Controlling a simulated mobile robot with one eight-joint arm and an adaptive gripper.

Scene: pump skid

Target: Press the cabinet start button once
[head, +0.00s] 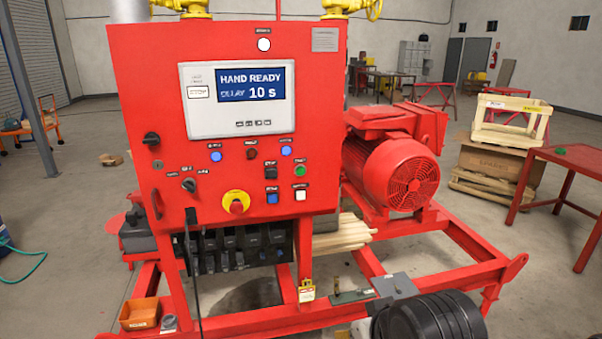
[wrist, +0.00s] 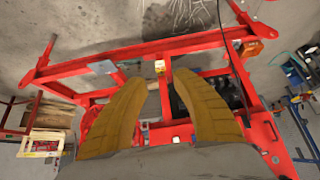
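The red control cabinet (head: 150,100) faces me in the head view, with a lit screen (head: 250,85) reading "HAND READY" and "DELAY 10 s". A green button (head: 300,171) sits at the right of its lower panel; its label is too small to read, so I cannot confirm that it is the start button. Below it are a white button (head: 300,196) and a blue button (head: 272,198). A red mushroom knob on yellow (head: 236,203) is to their left. My gripper (wrist: 161,78) shows two tan fingers, apart and empty, above the skid frame.
The red skid frame (head: 245,320) runs below the cabinet, with an orange bin (head: 139,314) at its left. A red motor (head: 395,170) stands to the right of the cabinet. A black cable hangs down the cabinet's front. Floor is open at the left.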

